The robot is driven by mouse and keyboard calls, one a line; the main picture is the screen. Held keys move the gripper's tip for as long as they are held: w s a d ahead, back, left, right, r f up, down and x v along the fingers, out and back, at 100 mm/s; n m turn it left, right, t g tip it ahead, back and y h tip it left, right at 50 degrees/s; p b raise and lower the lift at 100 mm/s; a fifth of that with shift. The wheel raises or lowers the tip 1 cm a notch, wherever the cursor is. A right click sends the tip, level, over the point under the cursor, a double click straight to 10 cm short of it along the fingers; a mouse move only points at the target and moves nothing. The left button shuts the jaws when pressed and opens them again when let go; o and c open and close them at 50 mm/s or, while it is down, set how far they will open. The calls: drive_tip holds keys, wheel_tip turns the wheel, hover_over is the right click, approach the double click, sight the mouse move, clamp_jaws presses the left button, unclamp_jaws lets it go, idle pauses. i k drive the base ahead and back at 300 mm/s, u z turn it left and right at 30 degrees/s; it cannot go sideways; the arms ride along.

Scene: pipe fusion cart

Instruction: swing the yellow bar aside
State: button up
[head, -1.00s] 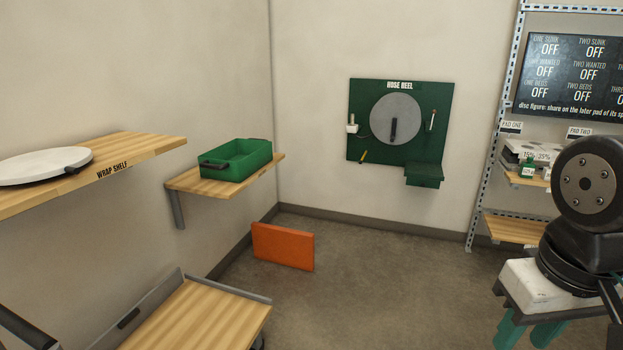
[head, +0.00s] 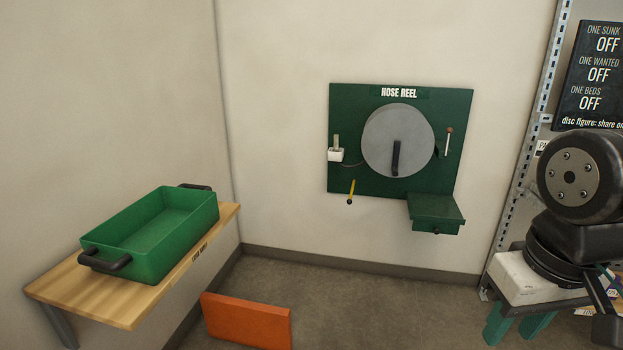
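A small yellow bar (head: 351,191) shows at the lower left of the green hose reel board (head: 350,104) on the back wall. It hangs at a slight tilt and its lower end reaches down to the board's bottom edge. A grey disc (head: 385,125) with a black handle (head: 396,158) is at the middle of the board. My arm shows at the right edge, well apart from the bar. My gripper is not in view.
A green tray (head: 150,245) with black handles sits on a wooden wall shelf (head: 65,285) at the left. An orange panel (head: 246,322) stands on the floor below. A green box (head: 436,208) juts from the board's lower right. The floor before the board is mostly clear.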

sight(349, 201)
drive_tip(key=z, duration=0.05)
drive_tip(key=i, duration=0.45)
drive_tip(key=k, duration=0.6)
drive_tip(key=z, duration=0.4)
drive_tip(key=i, duration=1.5)
drive_tip(key=u, duration=0.5)
